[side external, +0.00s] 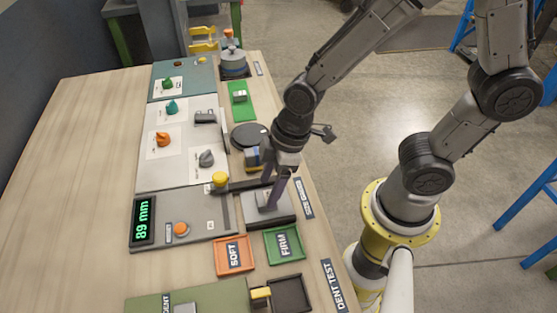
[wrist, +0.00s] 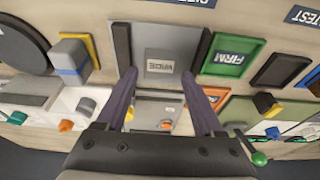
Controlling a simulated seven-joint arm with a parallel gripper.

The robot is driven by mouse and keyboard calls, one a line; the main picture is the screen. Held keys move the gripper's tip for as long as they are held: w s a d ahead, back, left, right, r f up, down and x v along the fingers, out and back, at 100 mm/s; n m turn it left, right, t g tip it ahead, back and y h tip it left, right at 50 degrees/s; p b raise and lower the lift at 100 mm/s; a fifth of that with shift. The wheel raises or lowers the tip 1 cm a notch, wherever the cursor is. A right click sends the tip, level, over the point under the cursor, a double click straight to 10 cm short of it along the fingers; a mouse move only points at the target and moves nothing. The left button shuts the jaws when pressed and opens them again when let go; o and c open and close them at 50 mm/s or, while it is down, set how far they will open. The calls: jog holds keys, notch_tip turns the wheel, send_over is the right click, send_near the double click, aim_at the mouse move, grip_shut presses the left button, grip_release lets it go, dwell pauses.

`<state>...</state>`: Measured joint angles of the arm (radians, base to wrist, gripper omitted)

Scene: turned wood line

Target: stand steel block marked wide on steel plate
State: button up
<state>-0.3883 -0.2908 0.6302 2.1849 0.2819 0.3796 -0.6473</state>
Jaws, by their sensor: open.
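The steel block marked wide (wrist: 160,66) is a grey square face with its label readable in the wrist view. It appears to rest on the pale steel plate (wrist: 166,36), between two dark side bars. In the side view the plate (side external: 284,208) is partly hidden by my fingers. My gripper (wrist: 160,76) is open, with one purple finger on each side of the block and a visible gap to it. In the side view my gripper (side external: 270,193) points down over the plate. I cannot tell how far the fingertips are above it.
A green FIRM tray (side external: 284,244) and an orange SOFT tray (side external: 234,255) lie nearby. A display (side external: 144,221) reads 89 mm. The table's left side is clear.

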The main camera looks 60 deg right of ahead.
jog(key=v, duration=1)
jog(key=s+d+r+m+t+h, duration=0.1)
jog(key=s+d+r+m, duration=0.2)
jog(key=d+m, duration=0.1)
jog(key=s+d+r+m+t+h, duration=0.1)
jog(key=s+d+r+m+t, duration=0.1)
jog(key=d, duration=0.5)
jog(key=s+r+m, duration=0.1)
jog(key=s+m, duration=0.1)
jog(key=m, duration=0.1)
jog(key=shift+r, duration=0.3)
